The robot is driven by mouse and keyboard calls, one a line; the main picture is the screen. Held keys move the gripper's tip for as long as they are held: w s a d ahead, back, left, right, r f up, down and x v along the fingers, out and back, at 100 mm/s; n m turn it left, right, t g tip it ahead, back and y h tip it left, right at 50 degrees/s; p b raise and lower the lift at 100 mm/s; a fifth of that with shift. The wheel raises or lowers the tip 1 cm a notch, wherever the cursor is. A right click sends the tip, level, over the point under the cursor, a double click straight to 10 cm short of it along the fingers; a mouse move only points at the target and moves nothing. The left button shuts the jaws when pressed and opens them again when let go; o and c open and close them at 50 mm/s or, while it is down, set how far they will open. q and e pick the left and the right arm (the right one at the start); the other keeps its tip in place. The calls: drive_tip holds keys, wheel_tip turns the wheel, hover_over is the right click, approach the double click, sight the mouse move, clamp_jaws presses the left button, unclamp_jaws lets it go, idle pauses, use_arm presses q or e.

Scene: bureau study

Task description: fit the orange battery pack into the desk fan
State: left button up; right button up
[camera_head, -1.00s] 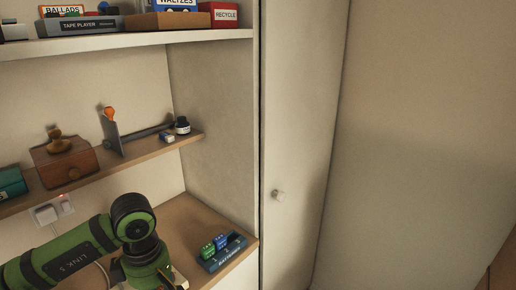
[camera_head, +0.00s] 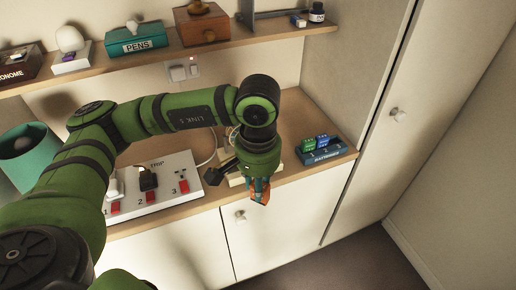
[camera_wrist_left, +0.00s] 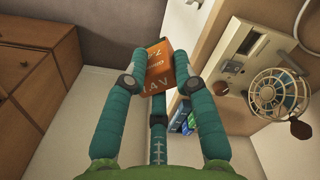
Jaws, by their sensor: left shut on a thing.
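The orange battery pack (camera_wrist_left: 157,68) is held between the fingertips of my left gripper (camera_wrist_left: 155,80), as the left wrist view shows. In the head view the gripper (camera_head: 259,186) points down around the orange pack (camera_head: 260,194), near the front edge of the desk top. The desk fan (camera_wrist_left: 278,92), with a round wire cage and blue inside, shows at the right of the wrist view, apart from the pack. In the head view the fan is mostly hidden behind my gripper; part of a cream base (camera_head: 236,180) shows.
A dark blue battery tray (camera_head: 325,153) with green and blue packs stands right of the gripper. A white power strip (camera_head: 165,185) with red switches lies to the left. A shelf (camera_head: 180,50) runs above. White cupboard doors (camera_head: 265,240) are below.

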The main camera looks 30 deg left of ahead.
idle(0.3)
use_arm(q)
drive_tip(key=w+a+n, duration=0.4)
drive_tip(key=w, duration=0.1)
drive_tip(key=n+p, duration=0.1)
drive_tip(key=n, duration=0.5)
approach(234, 177)
drive_tip(key=w+a, duration=0.2)
drive_tip(key=w, duration=0.1)
drive_tip(key=shift+s+f+b, duration=0.1)
drive_tip(key=shift+f+b, duration=0.85)
drive_tip(key=shift+f, duration=0.85)
drive_tip(key=shift+f+b, duration=1.6)
drive_tip(key=o, duration=1.3)
